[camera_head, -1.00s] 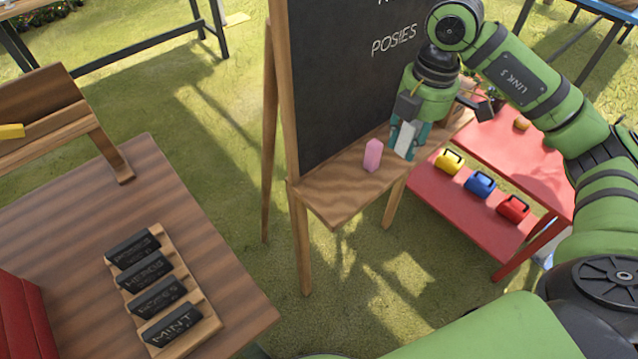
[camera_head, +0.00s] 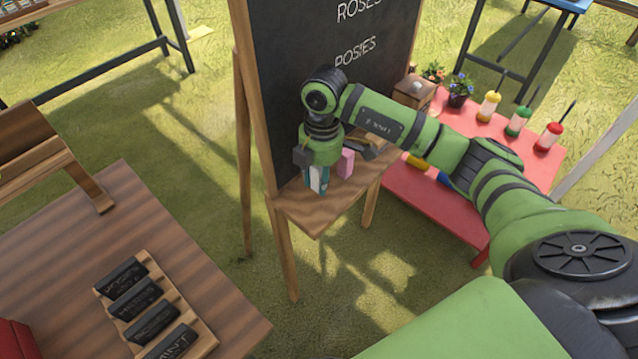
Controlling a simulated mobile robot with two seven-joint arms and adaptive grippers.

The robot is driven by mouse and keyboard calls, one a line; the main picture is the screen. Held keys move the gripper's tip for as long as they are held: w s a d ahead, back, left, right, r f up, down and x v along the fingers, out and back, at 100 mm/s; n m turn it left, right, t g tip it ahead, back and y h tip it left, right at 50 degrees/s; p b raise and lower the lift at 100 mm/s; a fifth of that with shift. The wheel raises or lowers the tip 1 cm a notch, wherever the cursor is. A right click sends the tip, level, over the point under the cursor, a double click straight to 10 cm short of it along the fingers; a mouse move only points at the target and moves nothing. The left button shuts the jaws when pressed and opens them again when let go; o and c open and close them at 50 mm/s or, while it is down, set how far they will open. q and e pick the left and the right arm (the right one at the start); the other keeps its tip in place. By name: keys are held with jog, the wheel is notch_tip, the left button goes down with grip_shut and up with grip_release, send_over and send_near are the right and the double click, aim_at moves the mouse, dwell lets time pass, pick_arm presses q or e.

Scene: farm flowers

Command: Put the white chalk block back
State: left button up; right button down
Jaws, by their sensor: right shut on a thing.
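The white chalk block (camera_head: 315,179) is between the teal fingertips of my right gripper (camera_head: 317,181), which is shut on it. It is over the front left part of the easel's wooden ledge (camera_head: 313,213); I cannot tell whether it touches the ledge. A pink chalk block (camera_head: 346,163) stands on the ledge just right of the gripper. The blackboard (camera_head: 290,100) with "ROSES" and "POSIES" on it rises behind. My left gripper is out of view.
A red bench (camera_head: 500,150) at right holds flower pots (camera_head: 459,92) and yellow, green and red bottles (camera_head: 519,121). A brown table (camera_head: 130,220) at left carries a rack (camera_head: 196,305) of black label blocks. Grass lies between.

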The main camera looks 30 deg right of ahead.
notch_tip(320, 180, down, 3)
jog(key=shift+s+r, duration=0.1)
jog(key=shift+r, duration=0.1)
jog(key=shift+f, duration=0.35)
jog(key=shift+f, duration=0.1)
jog(key=c, duration=0.9)
grip_release()
